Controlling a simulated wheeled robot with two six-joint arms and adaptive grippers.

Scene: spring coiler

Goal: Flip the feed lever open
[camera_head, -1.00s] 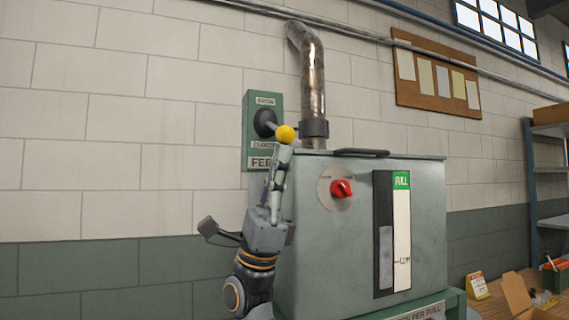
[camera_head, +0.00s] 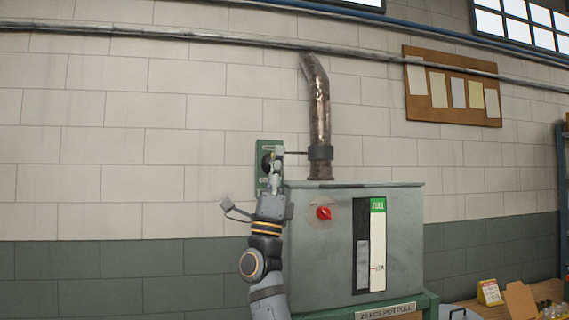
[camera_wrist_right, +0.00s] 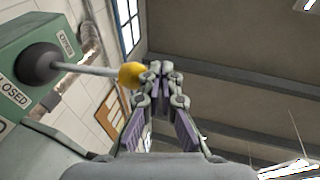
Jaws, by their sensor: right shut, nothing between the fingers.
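The feed lever's green box (camera_head: 262,146) is on the wall left of the steel machine, partly hidden by my right gripper. In the right wrist view the lever is a pale rod (camera_wrist_right: 90,69) on a black round pivot (camera_wrist_right: 38,64), ending in a yellow ball knob (camera_wrist_right: 131,75). A CLOSED label (camera_wrist_right: 14,92) and another label (camera_wrist_right: 65,43) sit on either side of the pivot. My right gripper (camera_head: 277,153) is raised in front of the box. Its fingertips (camera_wrist_right: 160,68) are shut and empty, right beside the knob; whether they touch it is unclear. My left gripper is out of view.
The grey machine (camera_head: 405,235) with a red knob (camera_head: 324,213) and level gauge stands just right of my right arm. A rusty vertical pipe (camera_head: 319,105) rises behind it. The wall to the left is bare. A cork board (camera_head: 415,110) hangs at upper right.

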